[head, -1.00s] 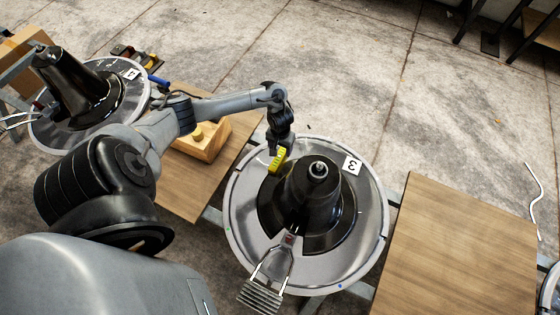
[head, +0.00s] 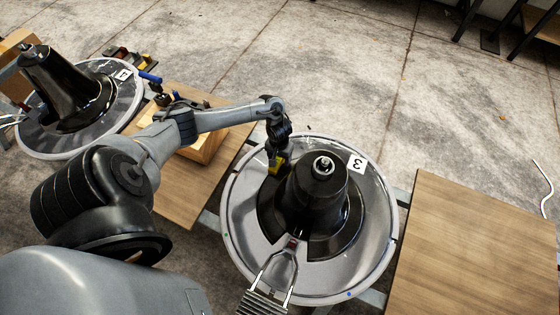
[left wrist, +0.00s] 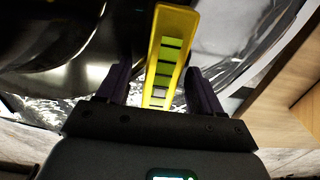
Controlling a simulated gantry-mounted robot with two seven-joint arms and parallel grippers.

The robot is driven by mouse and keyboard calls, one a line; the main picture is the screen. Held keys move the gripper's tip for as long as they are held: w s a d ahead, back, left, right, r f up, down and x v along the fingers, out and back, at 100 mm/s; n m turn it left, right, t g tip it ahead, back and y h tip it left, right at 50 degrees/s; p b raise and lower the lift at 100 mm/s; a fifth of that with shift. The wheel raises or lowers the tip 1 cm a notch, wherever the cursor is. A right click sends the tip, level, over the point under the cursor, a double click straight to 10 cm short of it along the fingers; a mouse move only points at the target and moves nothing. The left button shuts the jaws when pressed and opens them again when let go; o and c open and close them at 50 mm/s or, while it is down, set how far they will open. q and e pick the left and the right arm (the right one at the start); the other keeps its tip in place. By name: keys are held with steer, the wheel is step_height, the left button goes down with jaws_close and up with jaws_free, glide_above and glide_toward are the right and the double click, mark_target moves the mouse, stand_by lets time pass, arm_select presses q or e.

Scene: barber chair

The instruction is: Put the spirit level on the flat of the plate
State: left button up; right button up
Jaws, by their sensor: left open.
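The plate (head: 375,205) is a round metal disc marked 3, with a black cone (head: 318,190) rising from its middle. The yellow spirit level (head: 275,167) is at the plate's upper left, beside the cone, mostly hidden by my left gripper (head: 278,155). In the left wrist view the spirit level (left wrist: 170,55), with its green vial, lies between the two dark fingers of my left gripper (left wrist: 160,85). The fingers are open with a gap on each side of it. Its underside is hidden, so its contact with the plate cannot be seen directly. My right gripper is not in view.
A metal fork-shaped part (head: 275,275) sits at the plate's front edge. A wooden block (head: 205,145) lies on another board under my left arm. A second disc marked 1 (head: 110,95) with a black cone is at far left.

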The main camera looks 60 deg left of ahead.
arm_select(q)
steer(key=shift+a, duration=0.1)
steer(key=shift+c, duration=0.3)
jaws_close()
steer(key=shift+r, duration=0.1)
